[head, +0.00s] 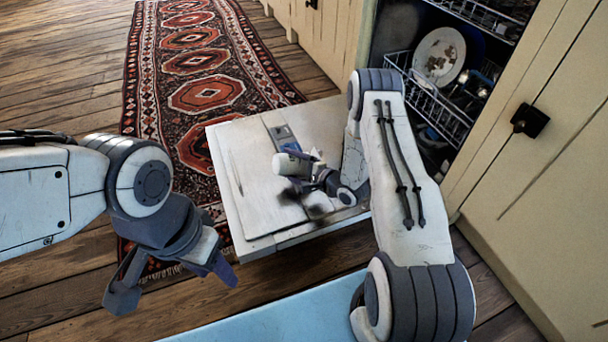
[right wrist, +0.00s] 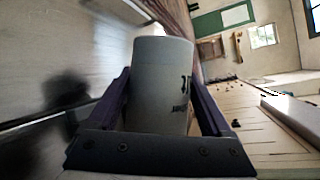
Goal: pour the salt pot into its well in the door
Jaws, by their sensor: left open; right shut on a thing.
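The salt pot (head: 288,165) is a pale cylinder over the open dishwasher door (head: 237,150). In the head view it looks tipped on its side. My right gripper (head: 302,172) is shut on it. In the right wrist view the pot (right wrist: 160,80) sits between both fingers, with small dark marks on its side. The door lies flat, with a grey and blue dispenser panel (head: 283,136) just behind the pot. I cannot make out the salt well, and no salt stream shows. My left gripper (head: 175,282) is open and empty, left of the door.
The dishwasher racks (head: 432,105) hold a plate (head: 439,56) and other dishes at the back right. A patterned rug (head: 205,95) lies on the wooden floor beyond the door. Cream cabinets (head: 540,180) stand at the right.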

